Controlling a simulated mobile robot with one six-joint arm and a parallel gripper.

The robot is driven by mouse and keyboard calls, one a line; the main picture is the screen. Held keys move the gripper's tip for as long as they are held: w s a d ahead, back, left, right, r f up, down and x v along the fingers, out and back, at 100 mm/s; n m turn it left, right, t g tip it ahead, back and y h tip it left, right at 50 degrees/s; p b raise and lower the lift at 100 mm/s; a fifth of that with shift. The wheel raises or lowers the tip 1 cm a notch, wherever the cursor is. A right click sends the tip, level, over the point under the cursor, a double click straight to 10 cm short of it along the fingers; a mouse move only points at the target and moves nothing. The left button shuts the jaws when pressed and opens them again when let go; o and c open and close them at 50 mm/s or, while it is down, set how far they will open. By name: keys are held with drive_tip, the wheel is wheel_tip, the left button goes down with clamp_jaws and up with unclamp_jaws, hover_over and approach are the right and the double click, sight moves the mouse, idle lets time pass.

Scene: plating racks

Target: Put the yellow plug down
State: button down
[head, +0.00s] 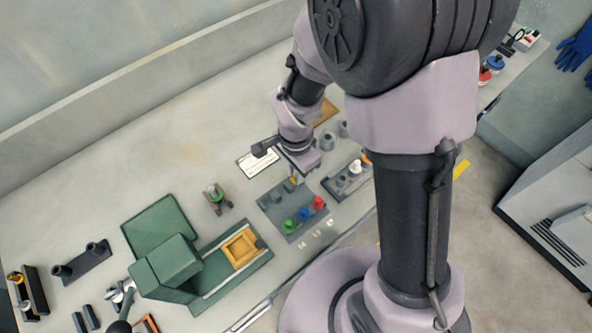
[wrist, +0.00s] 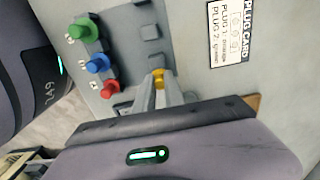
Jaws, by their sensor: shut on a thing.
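The yellow plug (wrist: 157,76) is between the fingertips of my gripper (wrist: 158,88) in the wrist view. My gripper is shut on it. In the head view the yellow plug (head: 294,181) is a small spot under my gripper (head: 297,177), at the far side of the grey plug rack (head: 271,204). The rack holds a green plug (head: 289,226), a blue plug (head: 304,214) and a red plug (head: 318,202) along its near side. Dark square sockets (wrist: 150,32) lie beside the yellow plug in the wrist view. I cannot tell whether the plug touches the rack.
A white plug card (wrist: 232,40) lies beyond the rack. A second rack (head: 340,183) with a white and an orange plug stands to the right. A green machine (head: 165,267) with a yellow frame (head: 240,248) stands to the left. The bench behind is mostly clear.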

drive_tip(key=shift+f, duration=0.3)
drive_tip(key=c, duration=1.4)
unclamp_jaws()
wheel_tip(320, 180, up, 20)
drive_tip(key=s+d+f+n+t+p, duration=0.1)
drive_tip(key=d+p, duration=0.1)
drive_tip(key=p, duration=0.3)
drive_tip(key=s+d+r+n+t+y, duration=0.1)
drive_tip(key=s+d+r+n+t, duration=0.1)
drive_tip(key=s+r, duration=0.3)
drive_tip(key=s+d+r+n+t+y, duration=0.1)
drive_tip(key=s+d+r+n+t, duration=0.1)
drive_tip(key=s+r, duration=0.3)
drive_tip(key=shift+s+d+r+n+t, duration=0.15)
drive_tip(key=shift+d+r+n+t, duration=0.3)
drive_tip(key=shift+n, duration=0.45)
drive_tip(key=shift+a+b, duration=0.1)
drive_tip(key=shift+b, duration=0.2)
